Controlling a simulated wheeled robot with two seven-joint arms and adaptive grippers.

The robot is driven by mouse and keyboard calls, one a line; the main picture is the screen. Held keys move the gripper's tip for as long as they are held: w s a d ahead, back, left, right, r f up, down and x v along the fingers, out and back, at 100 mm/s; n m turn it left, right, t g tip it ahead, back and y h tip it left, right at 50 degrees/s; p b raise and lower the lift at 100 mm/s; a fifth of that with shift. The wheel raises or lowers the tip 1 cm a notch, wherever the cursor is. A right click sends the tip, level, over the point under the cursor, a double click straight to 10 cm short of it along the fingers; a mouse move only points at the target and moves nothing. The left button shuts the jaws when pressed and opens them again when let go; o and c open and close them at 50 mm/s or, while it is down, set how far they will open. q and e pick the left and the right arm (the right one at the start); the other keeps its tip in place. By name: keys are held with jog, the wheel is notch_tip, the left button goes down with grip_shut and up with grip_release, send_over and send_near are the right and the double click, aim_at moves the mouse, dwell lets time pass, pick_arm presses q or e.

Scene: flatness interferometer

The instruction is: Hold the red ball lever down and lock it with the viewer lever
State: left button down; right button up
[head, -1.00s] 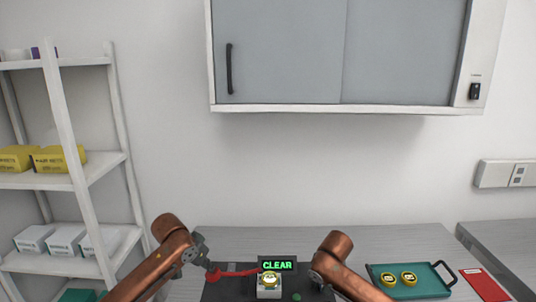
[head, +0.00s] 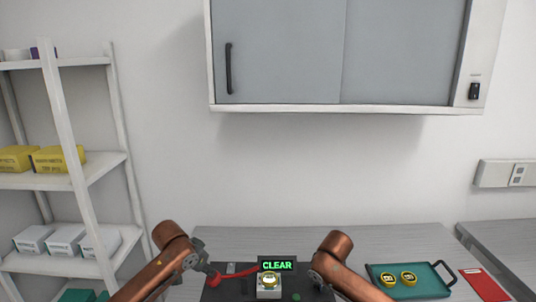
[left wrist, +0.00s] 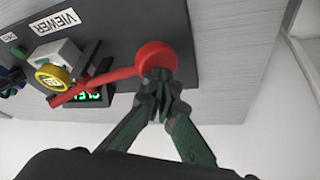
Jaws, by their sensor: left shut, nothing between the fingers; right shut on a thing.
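The red ball lever (head: 235,272) reaches left from the dark instrument, its ball end low. In the left wrist view the red ball (left wrist: 155,57) is large, with the lever arm running left from it. My left gripper (left wrist: 161,78) is shut and empty, its fingertips against the ball as far as I can tell. It also shows in the head view (head: 208,274). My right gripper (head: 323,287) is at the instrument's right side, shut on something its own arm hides. A VIEWER label (left wrist: 57,22) is on the instrument; I cannot make out the viewer lever clearly.
A lit CLEAR display (head: 277,265) stands behind a white block with a yellow-rimmed round piece (head: 269,279). A teal tray (head: 437,277) with two similar pieces and a red card (head: 484,284) lie to the right. A wall cabinet hangs above.

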pick_arm(q)
jog(key=shift+f, duration=0.15)
pick_arm(e)
jog(key=n+y, duration=0.1)
jog(key=n, duration=0.3)
jog(key=shift+n+y, duration=0.4)
jog(key=n, duration=0.2)
jog(key=n+g+y, duration=0.1)
jog(key=n, duration=0.1)
jog(key=shift+n+g+y, duration=0.3)
jog(key=shift+n, duration=0.1)
jog(key=n, duration=0.2)
jog(key=n+g+y, duration=0.1)
jog(key=n, duration=0.1)
jog(key=shift+n+g, duration=0.3)
jog(key=shift+n, duration=0.1)
